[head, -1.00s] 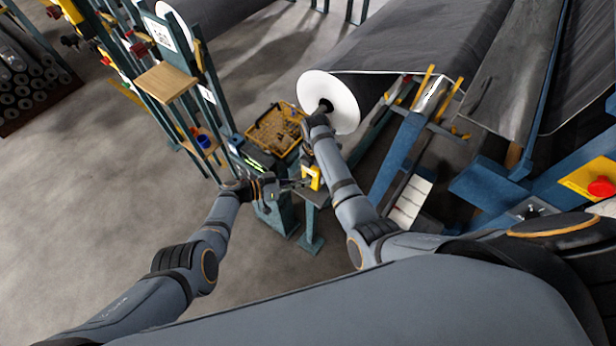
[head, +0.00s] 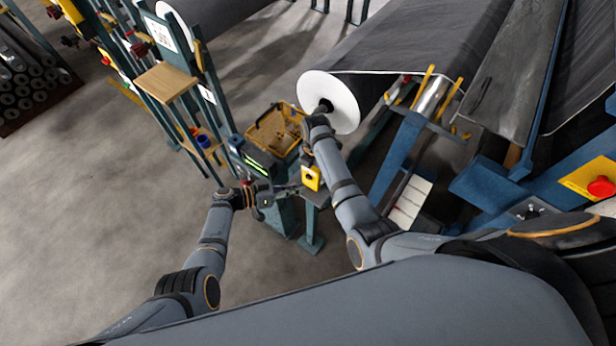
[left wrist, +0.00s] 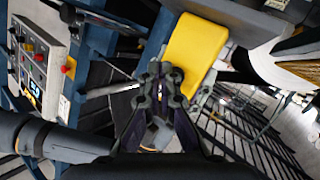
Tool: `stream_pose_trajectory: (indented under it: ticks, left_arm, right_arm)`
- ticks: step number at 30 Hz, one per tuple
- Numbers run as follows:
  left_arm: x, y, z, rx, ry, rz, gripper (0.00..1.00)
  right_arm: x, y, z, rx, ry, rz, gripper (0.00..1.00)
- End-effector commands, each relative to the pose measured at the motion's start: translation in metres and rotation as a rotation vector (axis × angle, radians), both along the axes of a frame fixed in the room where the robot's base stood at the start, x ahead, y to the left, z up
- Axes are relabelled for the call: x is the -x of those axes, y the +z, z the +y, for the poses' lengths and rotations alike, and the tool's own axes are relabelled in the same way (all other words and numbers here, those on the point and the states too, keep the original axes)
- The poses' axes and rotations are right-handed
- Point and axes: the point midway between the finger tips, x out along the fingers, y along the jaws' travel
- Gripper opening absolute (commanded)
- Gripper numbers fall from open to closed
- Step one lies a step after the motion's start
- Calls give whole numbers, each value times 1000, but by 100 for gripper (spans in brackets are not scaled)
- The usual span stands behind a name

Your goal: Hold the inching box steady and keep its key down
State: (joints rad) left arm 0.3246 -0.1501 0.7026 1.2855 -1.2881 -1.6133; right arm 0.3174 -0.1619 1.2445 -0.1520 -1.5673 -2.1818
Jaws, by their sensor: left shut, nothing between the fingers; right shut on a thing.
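The inching box (head: 311,179) is a small yellow box with a dark round spot on its face. It stands at the middle of the head view, above a small stand. In the left wrist view the box (left wrist: 194,48) fills the upper middle. My right gripper (head: 307,158) comes down from above and is shut on the box; my wrist partly hides its fingers. My left gripper (head: 295,188) is shut and empty, just left of the box. In the left wrist view its fingertips overlap the box's lower end. I cannot tell whether they touch the key.
A yellow-rimmed basket (head: 252,139) and a dark console (head: 262,160) stand behind the box. A grey roll with a white end disc (head: 345,95) lies beyond my right wrist. A teal rack with a wooden shelf (head: 165,82) stands left. Open floor lies at lower left.

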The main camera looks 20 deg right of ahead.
Motion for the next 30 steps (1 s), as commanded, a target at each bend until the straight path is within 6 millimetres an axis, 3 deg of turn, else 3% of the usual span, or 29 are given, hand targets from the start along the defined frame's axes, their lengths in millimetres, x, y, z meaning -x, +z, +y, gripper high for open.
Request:
stream_pose_trajectory:
  ticks: [12, 24, 25, 30]
  left_arm:
    - [24, 0, 30, -1, 0, 1, 0]
    - [25, 0, 31, 0, -1, 0, 0]
    - [25, 0, 31, 0, -1, 0, 0]
    - [25, 0, 31, -1, 0, 0, 0]
  right_arm:
    - [0, -1, -1, 2, 0, 0, 17]
    - [0, 0, -1, 3, 0, -1, 17]
    - [0, 0, -1, 3, 0, -1, 66]
    - [0, 0, -1, 3, 0, -1, 88]
